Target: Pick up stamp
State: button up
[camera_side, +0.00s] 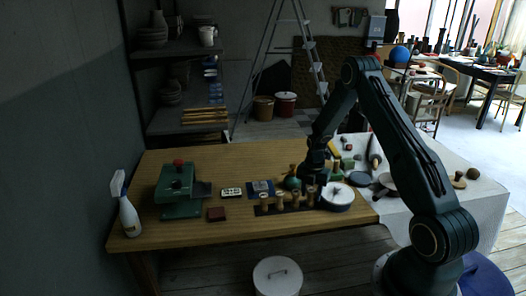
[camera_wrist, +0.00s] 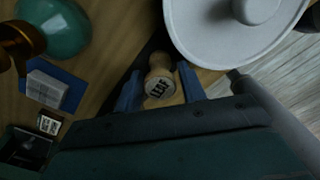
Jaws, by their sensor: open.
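A wooden stamp (camera_wrist: 160,84) with a round top marked "LEAF" shows in the wrist view. It lies between the two blue fingers of my gripper (camera_wrist: 160,90), which are apart, one on each side of it. A slim gap or light contact at the fingers is hard to tell. In the side view, several wooden stamps (camera_side: 281,201) stand in a row on a dark rack near the table's front edge. My gripper (camera_side: 314,182) is low at the right end of that row, and its fingertips are dark and hard to make out there.
A white lidded pot (camera_side: 337,196) stands close on the right; it also fills the top right of the wrist view (camera_wrist: 225,45). A green ball-like thing (camera_wrist: 55,25) and a blue mat (camera_side: 262,188) are near. A green press (camera_side: 180,195) and spray bottle (camera_side: 128,214) stand left.

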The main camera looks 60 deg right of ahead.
aim_at(311, 189)
jog(key=c, duration=0.7)
jog(key=shift+r, duration=0.15)
jog(key=shift+c, duration=0.2)
notch_tip(311, 189, up, 20)
dwell(0.5)
dwell(0.3)
jog(key=shift+o, duration=1.2)
jog(key=shift+c, duration=0.5)
jog(key=shift+w, duration=0.1)
